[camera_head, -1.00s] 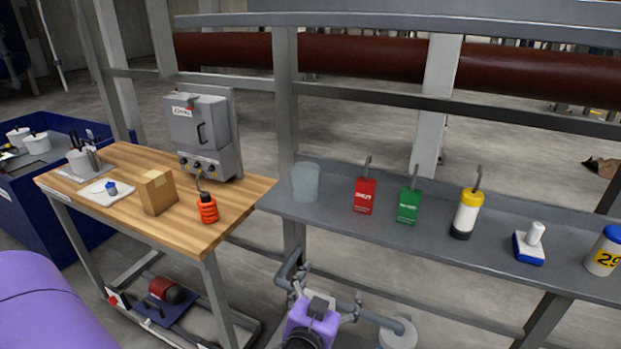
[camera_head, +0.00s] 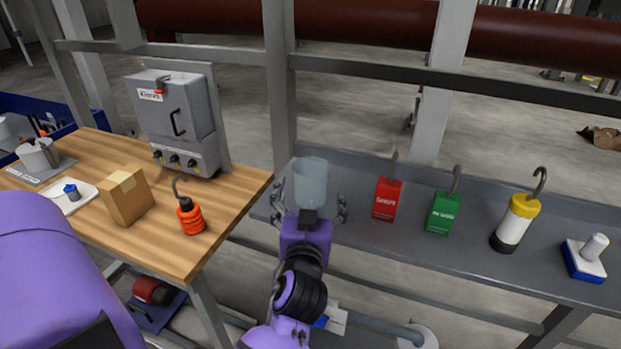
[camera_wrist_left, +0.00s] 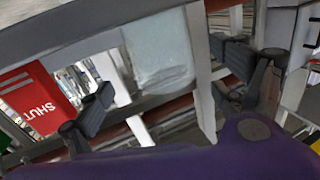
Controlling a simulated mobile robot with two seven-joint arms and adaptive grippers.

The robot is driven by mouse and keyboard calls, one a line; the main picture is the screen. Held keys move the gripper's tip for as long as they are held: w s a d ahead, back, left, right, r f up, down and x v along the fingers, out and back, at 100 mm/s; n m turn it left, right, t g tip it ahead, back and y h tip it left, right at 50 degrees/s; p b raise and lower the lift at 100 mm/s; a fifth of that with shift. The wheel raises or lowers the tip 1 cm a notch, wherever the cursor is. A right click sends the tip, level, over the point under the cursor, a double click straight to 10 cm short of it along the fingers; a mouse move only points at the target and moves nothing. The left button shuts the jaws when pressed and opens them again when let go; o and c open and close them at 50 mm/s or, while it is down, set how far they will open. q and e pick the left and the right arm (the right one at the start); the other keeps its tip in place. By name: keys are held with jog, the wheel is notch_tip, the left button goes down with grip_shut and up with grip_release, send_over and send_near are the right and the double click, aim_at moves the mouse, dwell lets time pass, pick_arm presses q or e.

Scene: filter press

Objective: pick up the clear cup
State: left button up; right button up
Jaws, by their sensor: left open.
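The clear cup (camera_head: 311,180) stands upright near the left end of the grey shelf (camera_head: 415,240). My left gripper (camera_head: 311,204) is open just in front of the cup, with one finger to each side of the cup's lower part. In the left wrist view, the cup (camera_wrist_left: 160,48) shows between the two spread fingers of the left gripper (camera_wrist_left: 160,72), with no visible contact. The cup's base is hidden behind the gripper in the head view. My right gripper is not in view.
Right of the cup on the shelf stand a red tag lock (camera_head: 386,199), a green one (camera_head: 443,213), a yellow-topped lamp (camera_head: 516,223) and a blue-white block (camera_head: 585,258). A wooden table (camera_head: 160,235) at left holds a cardboard box (camera_head: 124,198) and an orange hooked item (camera_head: 190,217).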

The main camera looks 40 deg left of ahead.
aim_at(311, 167)
pick_arm(q)
jog(key=shift+w+a, duration=0.15)
jog(key=shift+w+r, duration=0.1)
jog(key=shift+w, duration=0.15)
jog(key=p+x, duration=0.1)
jog(key=x, duration=0.4)
jog(key=shift+w+a+r+p, duration=0.1)
jog(key=shift+a+r+p, duration=0.1)
jog(key=shift+a+p, duration=0.2)
jog(key=shift+w+a+f, duration=0.15)
jog(key=shift+w+a, duration=0.1)
jog(key=shift+w, duration=0.2)
jog(key=c, duration=1.3)
